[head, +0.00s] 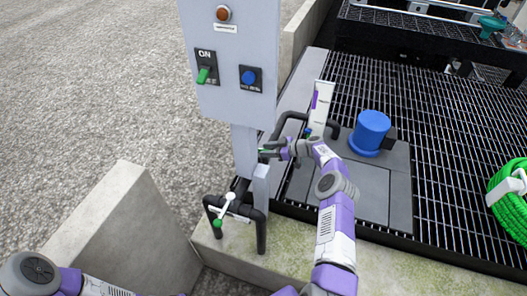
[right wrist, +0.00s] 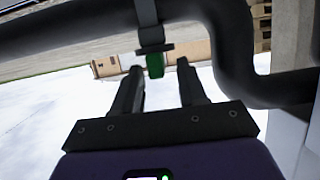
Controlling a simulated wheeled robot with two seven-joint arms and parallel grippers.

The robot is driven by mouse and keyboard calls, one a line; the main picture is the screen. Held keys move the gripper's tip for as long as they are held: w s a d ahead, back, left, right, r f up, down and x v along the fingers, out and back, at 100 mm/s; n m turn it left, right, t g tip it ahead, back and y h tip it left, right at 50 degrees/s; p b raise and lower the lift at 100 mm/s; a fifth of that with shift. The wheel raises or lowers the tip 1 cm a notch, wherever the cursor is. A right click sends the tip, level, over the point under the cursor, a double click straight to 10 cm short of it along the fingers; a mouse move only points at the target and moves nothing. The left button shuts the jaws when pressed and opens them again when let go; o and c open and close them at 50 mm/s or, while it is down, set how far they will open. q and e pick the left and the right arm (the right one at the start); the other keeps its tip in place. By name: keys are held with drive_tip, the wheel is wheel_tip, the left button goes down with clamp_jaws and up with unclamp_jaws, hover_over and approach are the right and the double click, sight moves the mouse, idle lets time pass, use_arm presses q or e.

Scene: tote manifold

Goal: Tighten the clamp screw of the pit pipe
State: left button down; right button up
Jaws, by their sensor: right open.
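In the right wrist view a thick black pipe (right wrist: 65,32) crosses the top and bends down on the right. A grey clamp band (right wrist: 147,14) wraps it, and a green clamp screw head (right wrist: 155,66) hangs below. My right gripper (right wrist: 160,70) is open, with one dark finger on each side of the green head near the fingertips. I cannot tell whether they touch it. In the head view my right gripper (head: 267,149) reaches left beside the grey post, near the black pipe (head: 296,115). The clamp is mostly hidden there. My left gripper is out of view.
A grey control box (head: 232,65) with a green switch and blue button stands on the post. A blue cylinder (head: 370,132) stands on the pit cover; a green hose (head: 510,210) lies far right.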

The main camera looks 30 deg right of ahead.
drive_tip(key=shift+x, duration=0.9)
clamp_jaws()
drive_tip(key=shift+r+p, duration=0.15)
drive_tip(key=shift+p, duration=0.15)
drive_tip(key=m+t+h+p, duration=0.2)
drive_tip(key=m+h+p, duration=0.2)
drive_tip(key=p, duration=0.5)
drive_tip(key=shift+t+p, duration=0.4)
drive_tip(key=shift+w+m+h+p, duration=0.1)
drive_tip(key=shift+m+h+p, duration=0.3)
unclamp_jaws()
